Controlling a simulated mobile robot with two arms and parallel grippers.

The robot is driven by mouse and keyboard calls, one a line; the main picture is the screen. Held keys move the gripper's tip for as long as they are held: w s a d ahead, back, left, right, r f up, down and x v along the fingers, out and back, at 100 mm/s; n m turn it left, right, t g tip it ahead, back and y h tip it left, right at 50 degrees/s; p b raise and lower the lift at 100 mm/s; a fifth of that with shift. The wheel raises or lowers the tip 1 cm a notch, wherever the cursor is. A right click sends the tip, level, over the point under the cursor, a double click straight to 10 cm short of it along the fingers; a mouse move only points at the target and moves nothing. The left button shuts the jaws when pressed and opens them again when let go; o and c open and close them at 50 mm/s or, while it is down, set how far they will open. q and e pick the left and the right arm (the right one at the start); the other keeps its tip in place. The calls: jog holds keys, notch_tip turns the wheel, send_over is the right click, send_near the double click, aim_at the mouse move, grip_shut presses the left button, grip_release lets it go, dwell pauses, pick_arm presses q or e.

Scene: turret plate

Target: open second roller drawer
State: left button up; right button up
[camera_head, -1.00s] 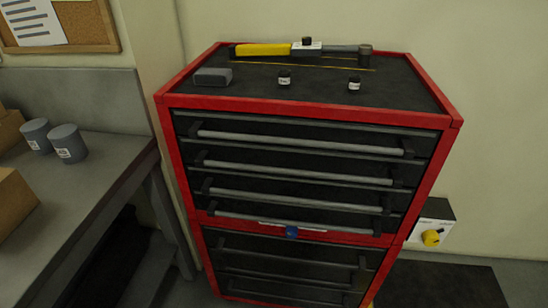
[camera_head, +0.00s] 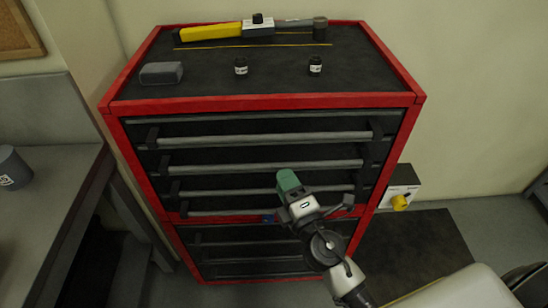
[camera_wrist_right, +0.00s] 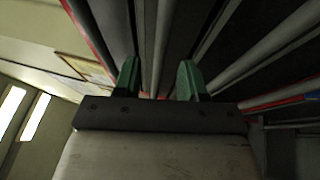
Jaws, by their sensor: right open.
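A red-framed roller cabinet (camera_head: 415,115) with dark drawer fronts stands ahead, its drawers looking shut. The second drawer from the top has a long grey bar handle (camera_head: 225,169). The first drawer's handle (camera_head: 255,138) runs above it. My right gripper (camera_head: 287,181) is in front of the cabinet, close to the second and third handles, and hides part of them. In the right wrist view its two green fingers (camera_wrist_right: 158,80) are apart, with handle bars running away beyond them. I cannot tell whether a bar lies between the fingertips. My left gripper is out of view.
On the cabinet top lie a yellow-handled tool (camera_head: 212,33), a grey block (camera_head: 161,73) and two small dark jars (camera_head: 241,66). A grey workbench (camera_head: 45,215) stands at the left.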

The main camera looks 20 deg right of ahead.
aim_at(276, 164)
jog(key=shift+p+x, duration=0.55)
jog(key=shift+x, duration=2.05)
grip_shut()
